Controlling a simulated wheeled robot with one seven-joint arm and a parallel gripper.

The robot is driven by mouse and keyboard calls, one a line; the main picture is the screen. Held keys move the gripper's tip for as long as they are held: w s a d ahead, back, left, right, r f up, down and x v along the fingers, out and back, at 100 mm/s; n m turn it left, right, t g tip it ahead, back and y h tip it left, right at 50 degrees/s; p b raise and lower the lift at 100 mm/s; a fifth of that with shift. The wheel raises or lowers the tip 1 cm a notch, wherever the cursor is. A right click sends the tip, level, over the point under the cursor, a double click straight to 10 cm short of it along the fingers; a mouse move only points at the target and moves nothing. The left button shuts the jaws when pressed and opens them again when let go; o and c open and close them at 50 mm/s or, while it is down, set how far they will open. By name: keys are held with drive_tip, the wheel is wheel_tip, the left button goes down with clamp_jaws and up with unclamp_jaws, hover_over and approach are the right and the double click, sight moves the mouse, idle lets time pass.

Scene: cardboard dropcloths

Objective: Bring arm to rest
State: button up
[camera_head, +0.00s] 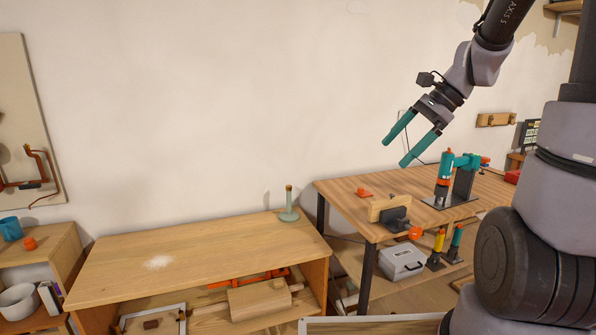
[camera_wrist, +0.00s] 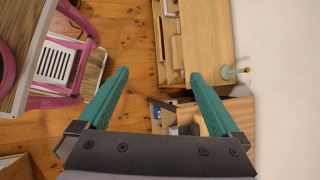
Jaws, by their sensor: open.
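My gripper (camera_head: 403,145) is raised in the air in the upper right of the head view, in front of the white wall and above the workbench. Its two teal fingers are apart with nothing between them. In the wrist view my gripper (camera_wrist: 157,75) points down toward the wooden floor, again open and empty. My arm comes in from the right side of the head view, bent at the elbow.
A low wooden cabinet (camera_head: 190,258) bears a white powdery patch and a green holder (camera_head: 289,207). The workbench (camera_head: 350,203) to the right holds a teal-and-orange tool (camera_head: 444,180) and a vise. A grey case (camera_head: 401,262) sits below. A pink-framed piece (camera_wrist: 90,28) shows in the wrist view.

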drive_tip(key=s+d+r+n+t+h, duration=0.1)
drive_tip(key=s+r+n+t+h, duration=0.4)
drive_tip(key=s+r+n, duration=0.4)
drive_tip(key=shift+s+d+r+n, duration=0.3)
drive_tip(key=shift+s+n, duration=0.7)
drive_tip(key=shift+s, duration=0.1)
